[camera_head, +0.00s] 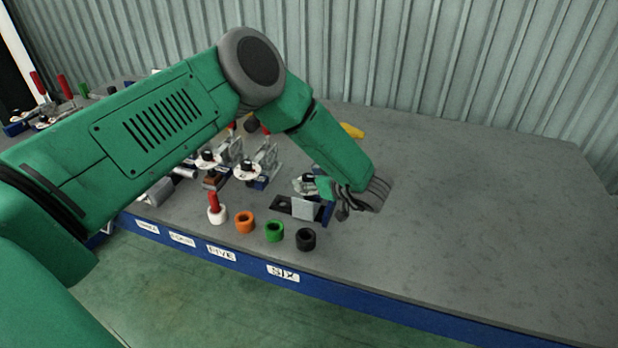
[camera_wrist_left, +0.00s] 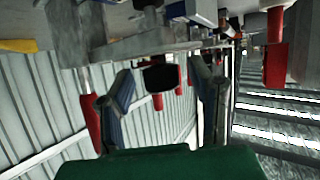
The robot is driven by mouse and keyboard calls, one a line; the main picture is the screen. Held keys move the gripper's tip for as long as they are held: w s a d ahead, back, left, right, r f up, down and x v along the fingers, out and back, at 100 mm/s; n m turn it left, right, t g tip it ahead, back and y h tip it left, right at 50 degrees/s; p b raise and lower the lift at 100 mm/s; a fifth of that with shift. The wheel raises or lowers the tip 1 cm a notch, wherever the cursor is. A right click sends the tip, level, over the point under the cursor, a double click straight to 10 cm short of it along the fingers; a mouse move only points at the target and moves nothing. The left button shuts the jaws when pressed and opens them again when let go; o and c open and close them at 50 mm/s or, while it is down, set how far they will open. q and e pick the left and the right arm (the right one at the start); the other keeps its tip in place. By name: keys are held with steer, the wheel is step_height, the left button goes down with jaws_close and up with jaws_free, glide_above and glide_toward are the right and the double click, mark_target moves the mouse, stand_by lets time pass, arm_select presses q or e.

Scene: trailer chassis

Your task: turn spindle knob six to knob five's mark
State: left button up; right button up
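Knob six (camera_head: 307,180) is a black knob on a white dial, above the SIX label (camera_head: 283,273) and partly hidden by my gripper. Knob five (camera_head: 247,164), also black on a white dial, stands to its left, above the FIVE label (camera_head: 221,252). Their marks are too small to read. My left gripper (camera_head: 333,198) is just right of knob six. In the left wrist view its fingers (camera_wrist_left: 160,90) are apart, with a black knob (camera_wrist_left: 160,77) between them and gaps on both sides. My right gripper is not in view.
White, orange (camera_head: 244,222), green (camera_head: 274,231) and black (camera_head: 306,239) rings stand along the front edge; a red-handled piece stands in the white one (camera_head: 216,214). Clamps and fixtures crowd the left. The grey bench top (camera_head: 480,220) is clear on the right. A corrugated wall stands behind.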

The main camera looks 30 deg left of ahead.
arm_select(q)
steer(key=v, duration=1.2)
